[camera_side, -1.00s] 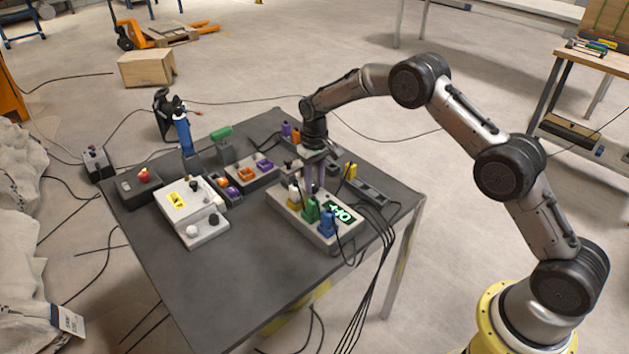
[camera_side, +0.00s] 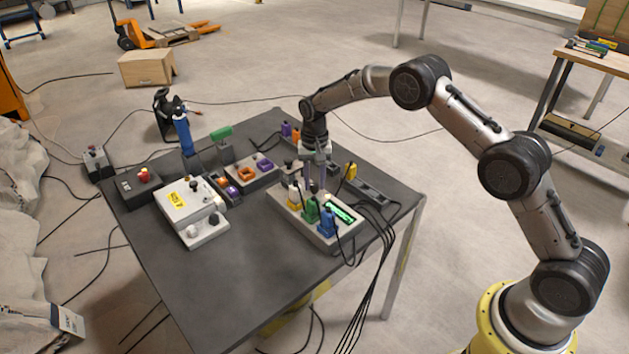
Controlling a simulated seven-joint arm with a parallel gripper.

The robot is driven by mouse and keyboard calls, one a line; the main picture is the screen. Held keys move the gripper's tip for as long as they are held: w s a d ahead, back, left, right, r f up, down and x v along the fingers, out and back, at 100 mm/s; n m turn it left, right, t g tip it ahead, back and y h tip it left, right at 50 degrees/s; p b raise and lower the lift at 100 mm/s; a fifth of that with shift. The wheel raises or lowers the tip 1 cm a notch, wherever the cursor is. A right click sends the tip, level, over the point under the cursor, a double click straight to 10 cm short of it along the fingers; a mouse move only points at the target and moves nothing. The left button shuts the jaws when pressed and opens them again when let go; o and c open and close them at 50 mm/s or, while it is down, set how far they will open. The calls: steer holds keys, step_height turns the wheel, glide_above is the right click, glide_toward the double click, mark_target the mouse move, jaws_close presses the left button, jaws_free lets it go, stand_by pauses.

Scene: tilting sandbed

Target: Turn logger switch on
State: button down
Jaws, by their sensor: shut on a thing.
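The logger (camera_side: 288,215) is a light grey box on the right part of the dark table. Its display (camera_side: 340,212) is lit green, too small to read. My gripper (camera_side: 316,190) points straight down over the logger's back part, behind the plugs. Its fingers are close together and reach the box top. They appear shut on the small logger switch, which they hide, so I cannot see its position.
A grey box with a yellow label (camera_side: 177,199) and knobs stands left of the logger. Behind it is a box with orange and purple parts (camera_side: 246,173). A dark box with a red button (camera_side: 144,175) sits far left. Cables (camera_side: 378,240) hang over the right edge. The table's front is clear.

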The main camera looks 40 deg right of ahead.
mark_target(315, 184)
steer(key=shift+r, duration=0.1)
steer(key=c, duration=0.6)
jaws_free()
step_height(315, 184, up, 14)
steer(key=shift+f, duration=0.1)
